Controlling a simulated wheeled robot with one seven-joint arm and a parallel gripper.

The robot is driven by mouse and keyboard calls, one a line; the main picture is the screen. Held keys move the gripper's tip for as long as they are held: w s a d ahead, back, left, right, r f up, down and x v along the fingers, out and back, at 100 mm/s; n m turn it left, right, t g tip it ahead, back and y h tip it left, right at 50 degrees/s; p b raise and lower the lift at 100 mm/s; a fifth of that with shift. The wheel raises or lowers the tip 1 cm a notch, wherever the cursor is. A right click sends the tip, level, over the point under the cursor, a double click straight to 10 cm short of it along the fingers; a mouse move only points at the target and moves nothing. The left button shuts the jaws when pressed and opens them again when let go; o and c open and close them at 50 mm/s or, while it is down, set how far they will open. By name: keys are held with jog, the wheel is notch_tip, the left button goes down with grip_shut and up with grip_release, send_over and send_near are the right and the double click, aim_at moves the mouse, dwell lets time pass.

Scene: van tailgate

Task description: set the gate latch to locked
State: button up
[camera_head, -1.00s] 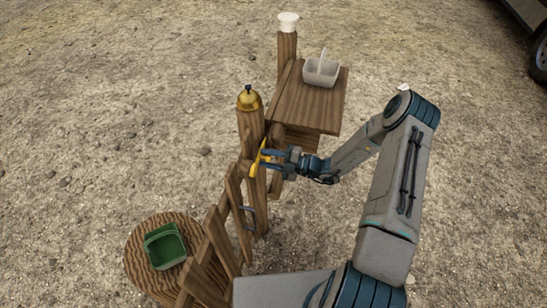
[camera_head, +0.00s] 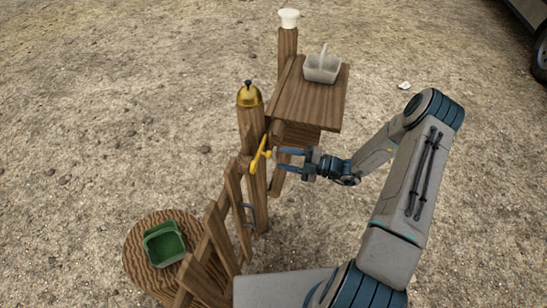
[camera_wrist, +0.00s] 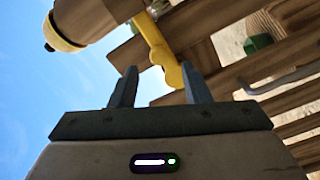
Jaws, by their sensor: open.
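The gate latch (camera_head: 258,156) is a yellow lever on the wooden gate post (camera_head: 252,190), below the brass bell. It stands slanted, its upper end leaning right in the head view. My gripper (camera_head: 281,160) is open and empty, just right of the latch, with a small gap between them. In the wrist view the yellow latch (camera_wrist: 157,48) lies ahead of my gripper (camera_wrist: 158,70), and its rounded end shows between the fingers. I cannot tell from these views whether the latch is at its locked setting.
A brass bell (camera_head: 249,96) tops the post. A green basket (camera_head: 164,246) sits on a round wooden table (camera_head: 137,262) at left. The gate's slats (camera_head: 220,235) run toward me. Gravel around is open.

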jog(key=b+v, duration=0.1)
jog(key=v, duration=0.6)
jog(key=shift+d, duration=0.15)
jog(key=shift+s+r, duration=0.1)
jog(key=s+a+r+n+g+h, duration=0.4)
jog(key=r+n, duration=0.3)
jog(key=n, duration=0.5)
jog(key=s+a+r+n+g+h, duration=0.1)
jog(key=s+r+n+g+h, duration=0.5)
jog(key=n, duration=0.5)
jog(key=s+d+r+n+t+h, duration=0.1)
jog(key=s+r+n+t+h, duration=0.2)
jog(key=s+r+n, duration=0.3)
jog(key=s+d+r+n+t+h, duration=0.2)
jog(key=s+r+n, duration=0.4)
jog(key=n, duration=1)
jog(key=shift+s+r+t+h, duration=0.2)
jog(key=shift+r+t+h, duration=0.3)
jog(key=shift+t+h, duration=0.45)
